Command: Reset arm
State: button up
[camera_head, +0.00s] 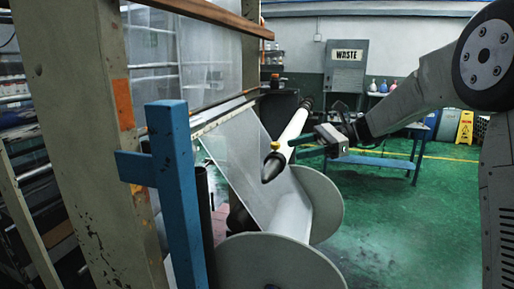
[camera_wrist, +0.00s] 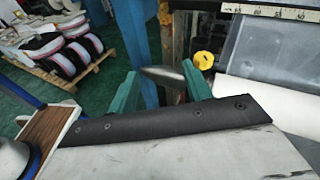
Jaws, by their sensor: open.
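My gripper (camera_head: 303,146) is at the end of the arm, reaching in from the right in the head view. Its two green fingers stand apart in the wrist view (camera_wrist: 160,88), with nothing clamped between them. A metal shaft with a pointed cone end (camera_head: 272,166) lies just left of the fingers in the head view. In the wrist view the cone (camera_wrist: 165,75) appears between the fingertips; I cannot tell whether they touch it. A yellow knob (camera_head: 275,145) sits on the shaft near the cone. The white film roll with round end discs (camera_head: 280,262) is below.
A blue post (camera_head: 172,190) and a beige frame column (camera_head: 90,140) stand at the left. A blue table (camera_head: 375,162) is behind the arm, before a grey WASTE cabinet (camera_head: 346,66). A yellow floor sign (camera_head: 464,127) stands at the back right. Green floor at the right is clear.

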jog(key=s+n+h, duration=0.7)
jog(key=s+h, duration=0.1)
jog(key=s, duration=1.2)
jog(key=s+d+f+n+t+h, duration=0.1)
jog(key=s+d+f+n+h, duration=0.3)
jog(key=s, duration=0.4)
jog(key=s+d+f+n+t+h, duration=0.2)
jog(key=s+d+f+n+h, duration=0.1)
jog(key=s+d, duration=0.4)
jog(key=shift+s+f+n+h, duration=0.45)
jog(key=shift+s+n, duration=0.15)
jog(key=shift+s, duration=0.5)
